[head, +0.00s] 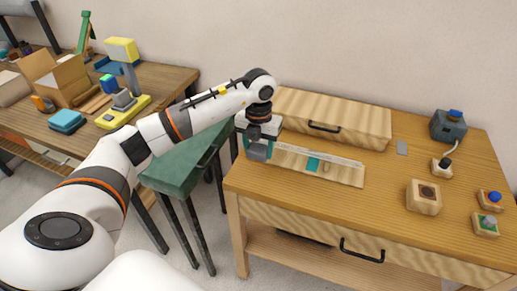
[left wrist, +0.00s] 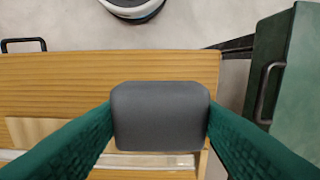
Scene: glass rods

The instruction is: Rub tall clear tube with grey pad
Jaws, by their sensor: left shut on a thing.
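My left gripper (head: 261,147) is shut on the grey pad (head: 258,152), at the left end of a pale wooden holder (head: 345,173) on the table. In the left wrist view the grey pad (left wrist: 160,116) is held between the two green fingers. A clear, pale strip, which looks like the clear tube (left wrist: 150,161), lies lengthwise along the holder, just below the pad in that view. The pad hides part of it, and I cannot tell whether they touch. My right gripper is not in view.
A long wooden box (head: 350,119) stands behind the holder. A wooden block with a dark round top (head: 424,197) and small button blocks (head: 485,224) are at the right. A green cabinet (head: 178,170) stands left of the table. The table front is clear.

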